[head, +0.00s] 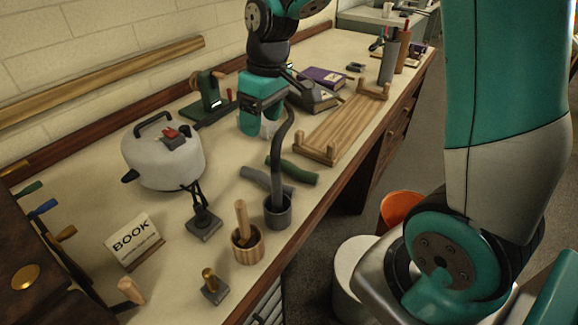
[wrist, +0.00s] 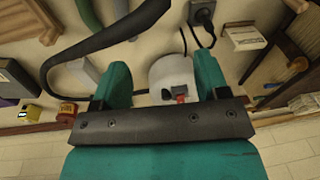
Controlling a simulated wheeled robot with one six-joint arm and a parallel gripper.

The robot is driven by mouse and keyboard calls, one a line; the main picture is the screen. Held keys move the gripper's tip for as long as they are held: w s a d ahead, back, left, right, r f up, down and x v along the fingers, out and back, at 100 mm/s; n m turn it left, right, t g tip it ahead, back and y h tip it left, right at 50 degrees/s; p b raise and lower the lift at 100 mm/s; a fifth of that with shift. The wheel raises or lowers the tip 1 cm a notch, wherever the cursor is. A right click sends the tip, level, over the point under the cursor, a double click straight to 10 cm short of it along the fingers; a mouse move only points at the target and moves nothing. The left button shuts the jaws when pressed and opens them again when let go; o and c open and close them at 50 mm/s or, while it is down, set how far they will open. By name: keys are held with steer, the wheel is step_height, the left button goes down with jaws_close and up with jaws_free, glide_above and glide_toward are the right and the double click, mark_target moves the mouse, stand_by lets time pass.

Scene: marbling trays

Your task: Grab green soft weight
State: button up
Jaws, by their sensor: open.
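The green soft weight (head: 298,171) is a dark green, slightly bent roll lying on the bench in the head view. In the wrist view it shows at the top left (wrist: 90,14), cut by the edge. A grey soft weight (head: 264,181) lies just left of it; a dark curved stem (head: 277,150) rises from a dark cup (head: 278,212) in front of them. My gripper (head: 260,131) is open and empty, above the bench behind the green weight and apart from it. Its two teal fingers also show spread in the wrist view (wrist: 162,67).
A wooden rack (head: 331,128) stands right of the green weight, near the bench edge. A pale kettle (head: 165,160) is at left. A wooden pot (head: 247,246), a BOOK sign (head: 133,240) and small tools are nearer. Books (head: 322,77) lie behind.

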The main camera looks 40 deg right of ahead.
steer(key=w+d+f+m+h, duration=0.1)
steer(key=w+d+f, duration=0.3)
steer(key=d, duration=0.2)
steer(key=w+d+f, duration=0.3)
steer(key=d, duration=0.3)
steer(key=p, duration=0.2)
glide_above(291, 165)
steer(key=shift+g, duration=0.3)
steer(key=f, duration=1.2)
steer(key=shift+s+a, duration=0.15)
steer(key=shift+a, duration=0.05)
steer(key=shift+d+f+p, duration=0.15)
steer(key=shift+f+p, duration=0.3)
steer(key=shift+f, duration=0.95)
steer(key=shift+d+f+p, duration=0.1)
steer(key=shift+f+p, duration=0.3)
steer(key=shift+f, duration=1)
steer(key=shift+c, duration=0.2)
steer(key=c, duration=1.2)
steer(key=shift+o, duration=0.2)
steer(key=shift+r, duration=0.15)
